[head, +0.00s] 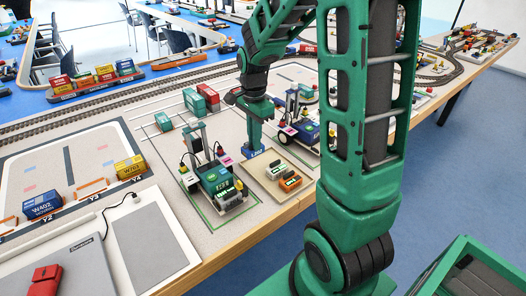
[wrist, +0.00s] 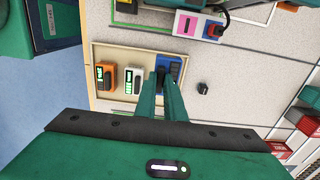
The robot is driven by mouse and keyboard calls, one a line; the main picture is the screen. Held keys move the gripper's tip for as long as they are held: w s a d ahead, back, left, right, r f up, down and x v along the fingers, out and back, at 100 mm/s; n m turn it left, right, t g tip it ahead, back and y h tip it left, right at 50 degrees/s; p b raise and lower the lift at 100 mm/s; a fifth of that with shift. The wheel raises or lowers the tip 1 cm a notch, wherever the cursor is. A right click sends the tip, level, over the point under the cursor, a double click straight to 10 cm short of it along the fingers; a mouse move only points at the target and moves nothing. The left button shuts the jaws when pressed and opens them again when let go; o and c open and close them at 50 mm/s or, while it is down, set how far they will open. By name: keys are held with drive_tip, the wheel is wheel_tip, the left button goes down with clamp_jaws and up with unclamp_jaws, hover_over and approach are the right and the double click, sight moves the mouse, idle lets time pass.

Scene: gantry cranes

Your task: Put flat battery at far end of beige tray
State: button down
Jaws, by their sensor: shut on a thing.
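The beige tray (head: 270,187) lies near the table's front edge; its rim shows in the wrist view (wrist: 125,46). My gripper (wrist: 167,82) is shut on a blue battery (wrist: 174,69) with a dark display. The blue battery is at the tray's far end in the head view (head: 256,154); I cannot tell whether it touches the tray floor. A white battery (wrist: 133,80) and an orange battery (wrist: 105,76), both with lit green displays, stand beside it in the tray. They also show in the head view, the white one (head: 276,169) behind the orange one (head: 290,182).
A green gantry crane (head: 218,182) stands left of the tray, and a blue one (head: 304,130) behind it to the right. A pink and white block (wrist: 187,24) lies near the tray with a cable beside it. Red and green containers (head: 200,100) stand farther back.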

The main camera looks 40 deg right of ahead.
drive_tip(key=shift+w+d+f, duration=0.25)
drive_tip(key=shift+d+f, duration=0.6)
drive_tip(key=shift+f, duration=0.35)
drive_tip(key=shift+w+d+f, duration=0.2)
drive_tip(key=shift+d+f, duration=0.7)
drive_tip(key=shift+f, duration=0.3)
drive_tip(key=shift+w+d+f, duration=0.25)
drive_tip(key=shift+d+f, duration=0.6)
drive_tip(key=shift+f, duration=0.35)
drive_tip(key=c, duration=1.8)
unclamp_jaws()
drive_tip(key=shift+f, duration=0.1)
drive_tip(key=shift+c, duration=0.2)
wheel_tip(320, 180, up, 12)
drive_tip(key=s+a+r+n, duration=0.1)
drive_tip(key=s+n, duration=0.4)
drive_tip(key=s, duration=0.8)
drive_tip(key=s+a+r+n, duration=0.1)
drive_tip(key=s+n, duration=0.5)
drive_tip(key=s, duration=0.8)
drive_tip(key=shift+s+a+r, duration=0.25)
drive_tip(key=shift+a, duration=0.3)
